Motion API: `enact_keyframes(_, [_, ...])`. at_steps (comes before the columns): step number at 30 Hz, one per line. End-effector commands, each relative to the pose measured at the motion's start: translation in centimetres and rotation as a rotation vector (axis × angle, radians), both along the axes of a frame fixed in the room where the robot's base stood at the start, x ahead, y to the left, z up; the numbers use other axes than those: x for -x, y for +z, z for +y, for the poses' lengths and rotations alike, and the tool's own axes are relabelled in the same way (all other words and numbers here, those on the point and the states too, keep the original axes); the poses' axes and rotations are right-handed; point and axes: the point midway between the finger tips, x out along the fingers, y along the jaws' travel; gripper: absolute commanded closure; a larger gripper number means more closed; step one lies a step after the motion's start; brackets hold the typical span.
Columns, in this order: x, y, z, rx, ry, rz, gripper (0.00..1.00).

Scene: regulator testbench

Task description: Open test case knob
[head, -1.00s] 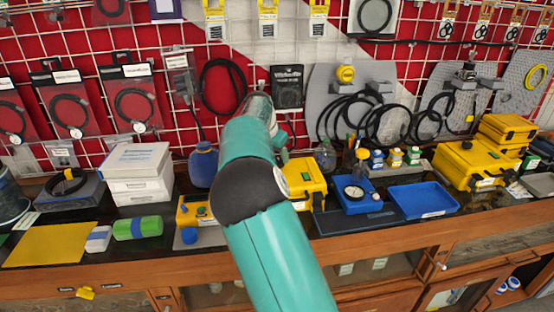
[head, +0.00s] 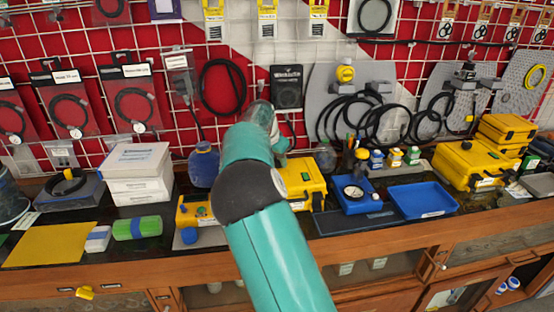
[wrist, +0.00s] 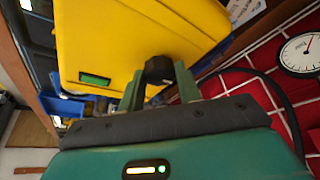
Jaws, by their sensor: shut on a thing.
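A yellow case (wrist: 140,35) with a small green label or display fills the upper part of the wrist view. A black knob (wrist: 159,70) projects from its near face. My gripper (wrist: 160,78) is shut on this knob, with one green finger on each side of it. In the head view a yellow case (head: 303,178) shows partly behind my arm. My gripper's fingers and the knob are hidden there.
A yellow unit (head: 193,211) and a blue bottle (head: 203,165) stand left of my arm. A blue gauge box (head: 355,196) and an empty blue tray (head: 424,201) lie to the right. Behind is a wire grid wall with hanging cables.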

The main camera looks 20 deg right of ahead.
Motion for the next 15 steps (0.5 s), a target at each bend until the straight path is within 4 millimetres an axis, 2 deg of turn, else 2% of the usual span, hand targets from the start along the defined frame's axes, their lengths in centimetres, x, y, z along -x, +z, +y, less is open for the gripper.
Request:
enact_keyframes(8, [0.14,0.05,-0.12,-0.003,0.093,0.000,0.89])
enact_keyframes(15, [0.27,0.14,-0.31,-0.002,0.271,-0.002,0.89])
